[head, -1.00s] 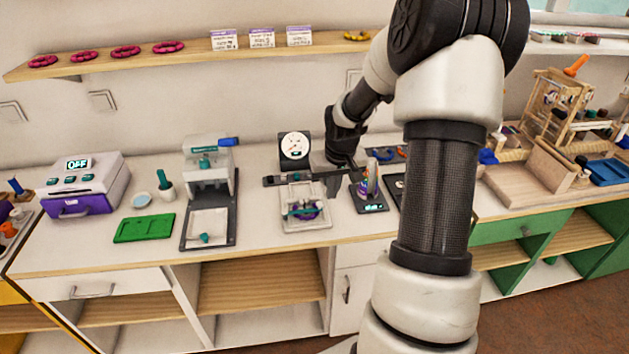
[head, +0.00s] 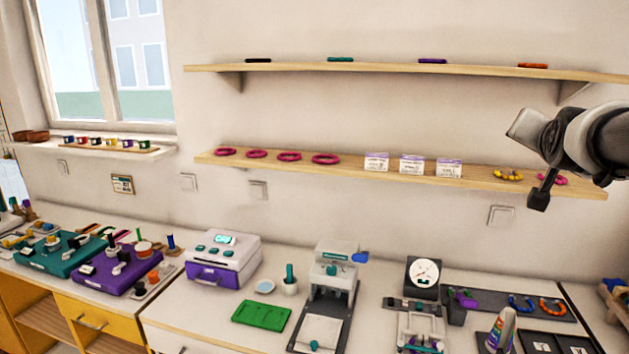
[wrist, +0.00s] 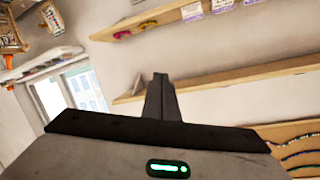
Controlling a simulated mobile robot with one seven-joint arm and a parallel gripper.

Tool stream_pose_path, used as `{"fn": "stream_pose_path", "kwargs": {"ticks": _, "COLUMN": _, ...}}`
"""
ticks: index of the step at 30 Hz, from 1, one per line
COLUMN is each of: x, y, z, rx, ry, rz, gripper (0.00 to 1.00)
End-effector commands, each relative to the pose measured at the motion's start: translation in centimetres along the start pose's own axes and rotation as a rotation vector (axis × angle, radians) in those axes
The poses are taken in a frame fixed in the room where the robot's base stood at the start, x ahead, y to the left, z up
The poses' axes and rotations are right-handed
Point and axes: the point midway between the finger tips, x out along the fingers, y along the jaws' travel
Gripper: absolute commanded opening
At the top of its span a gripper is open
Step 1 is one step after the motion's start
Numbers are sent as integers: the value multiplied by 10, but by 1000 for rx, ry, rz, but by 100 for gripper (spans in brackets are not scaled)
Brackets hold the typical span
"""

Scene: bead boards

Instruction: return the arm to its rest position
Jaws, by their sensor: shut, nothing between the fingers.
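My gripper (head: 541,190) is at the right of the head view, raised in front of the lower wall shelf's right end and pointing down. It is shut and empty. In the wrist view its fingers (wrist: 161,98) show together at the middle, with walls, shelves and a window beyond them. Part of my arm shows at the right edge of the head view; the rest is out of frame.
The lower shelf (head: 480,181) holds pink rings, white cards and yellow beads close behind my gripper. An upper shelf (head: 400,69) runs above. The bench below carries a dial gauge (head: 424,272), a white press (head: 335,268), a green board (head: 261,315) and a bead cone (head: 502,328).

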Motion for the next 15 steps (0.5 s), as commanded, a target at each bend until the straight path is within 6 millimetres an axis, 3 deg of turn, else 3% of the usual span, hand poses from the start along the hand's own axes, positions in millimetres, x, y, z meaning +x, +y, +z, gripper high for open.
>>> {"fn": "stream_pose_path", "kwargs": {"ticks": 1, "x": -18, "y": -4, "z": -24, "rx": 46, "ry": 48, "rz": -24, "gripper": 0}}
{"fn": "stream_pose_path", "kwargs": {"ticks": 2, "x": -29, "y": -7, "z": -31, "rx": 68, "ry": 63, "rz": -39, "gripper": 0}}
{"fn": "stream_pose_path", "kwargs": {"ticks": 3, "x": -43, "y": -14, "z": -20, "rx": 71, "ry": 28, "rz": -57, "gripper": 0}}
{"fn": "stream_pose_path", "kwargs": {"ticks": 8, "x": -78, "y": -36, "z": 60, "rx": -41, "ry": -192, "rz": -89, "gripper": 0}}
{"fn": "stream_pose_path", "kwargs": {"ticks": 11, "x": -110, "y": -46, "z": 114, "rx": -136, "ry": -336, "rz": -115, "gripper": 0}}
{"fn": "stream_pose_path", "kwargs": {"ticks": 15, "x": -171, "y": -49, "z": 194, "rx": -310, "ry": -556, "rz": -158, "gripper": 0}}
